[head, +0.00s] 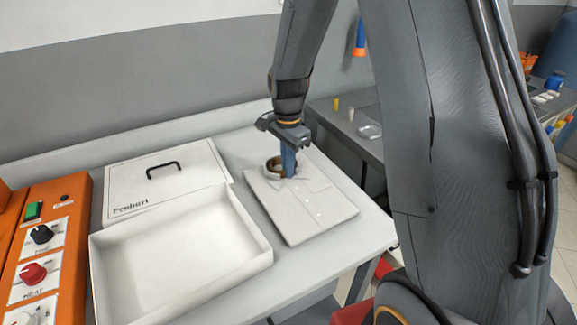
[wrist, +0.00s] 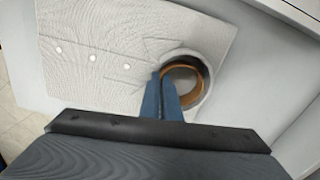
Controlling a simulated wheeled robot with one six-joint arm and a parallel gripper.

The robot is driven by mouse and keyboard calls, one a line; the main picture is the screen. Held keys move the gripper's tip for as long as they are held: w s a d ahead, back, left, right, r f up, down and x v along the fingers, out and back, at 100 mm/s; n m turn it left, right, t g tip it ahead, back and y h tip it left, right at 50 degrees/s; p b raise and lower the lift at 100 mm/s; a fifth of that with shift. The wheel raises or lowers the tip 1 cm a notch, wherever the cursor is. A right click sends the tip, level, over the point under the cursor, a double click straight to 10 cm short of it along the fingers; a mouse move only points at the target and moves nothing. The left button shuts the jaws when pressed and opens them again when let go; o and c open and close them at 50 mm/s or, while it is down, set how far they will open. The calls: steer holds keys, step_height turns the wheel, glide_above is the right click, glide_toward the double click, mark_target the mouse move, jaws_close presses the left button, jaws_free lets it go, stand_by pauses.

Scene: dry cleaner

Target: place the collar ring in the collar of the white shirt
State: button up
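The white shirt (head: 312,205) lies folded on the table, its buttoned front facing up and its round collar standing at the far end. It also shows in the wrist view (wrist: 110,40). The brown collar ring (wrist: 184,66) sits inside the collar opening, with the white collar around it; in the head view part of it shows (head: 270,167) beside my fingers. My gripper (head: 289,174) points down at the collar. Its two blue fingers (wrist: 161,76) are close together, with the ring's near wall between their tips. The fingers hide part of the ring's wall.
An open white box (head: 262,262) and its lid (head: 130,185) with a black handle lie left of the shirt. An orange control panel (head: 62,215) stands at the far left. A grey side table (head: 340,125) with small items is behind.

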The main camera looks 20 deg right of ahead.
steer(key=o, duration=0.5)
steer(key=shift+c, duration=0.2)
step_height(320, 180, up, 12)
steer(key=b, duration=0.3)
steer(key=s+f+n, duration=0.2)
steer(key=s+n, duration=0.2)
steer(key=s, duration=0.2)
steer(key=s+f+n, duration=0.3)
steer(key=s+n, duration=0.2)
steer(key=s, duration=0.1)
steer(key=s+f+n+t, duration=0.1)
steer(key=s+f+n, duration=0.2)
steer(key=s+n, duration=0.2)
steer(key=shift+s+d+f, duration=0.1)
steer(key=shift+s+f, duration=0.15)
steer(key=shift+s, duration=0.8)
